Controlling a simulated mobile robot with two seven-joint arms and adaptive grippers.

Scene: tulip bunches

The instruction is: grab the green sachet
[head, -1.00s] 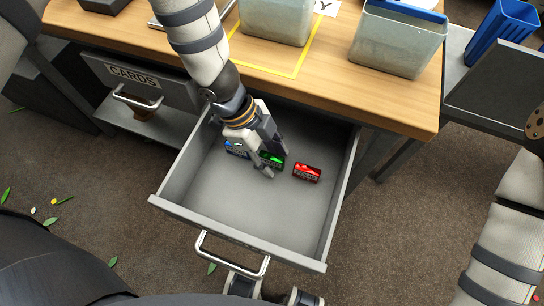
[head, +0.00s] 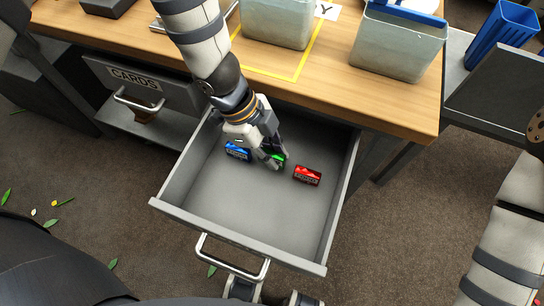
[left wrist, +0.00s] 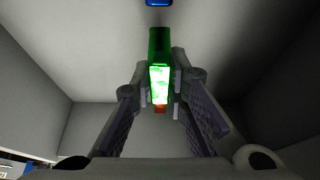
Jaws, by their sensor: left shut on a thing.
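The green sachet (head: 281,157) is in the open drawer (head: 250,222), mostly hidden in the head view by my left gripper (head: 272,162). In the left wrist view the green sachet (left wrist: 159,50) stands out brightly between the two fingers. My left gripper (left wrist: 160,95) is shut on it, one finger on each side. I cannot tell whether the sachet still touches the drawer floor.
A blue sachet (head: 238,151) lies left of my left gripper and a red sachet (head: 307,175) lies to its right. The drawer's front floor is clear. The wooden tabletop (head: 300,77) overhangs the drawer's back, with two translucent bins (head: 397,45) on it.

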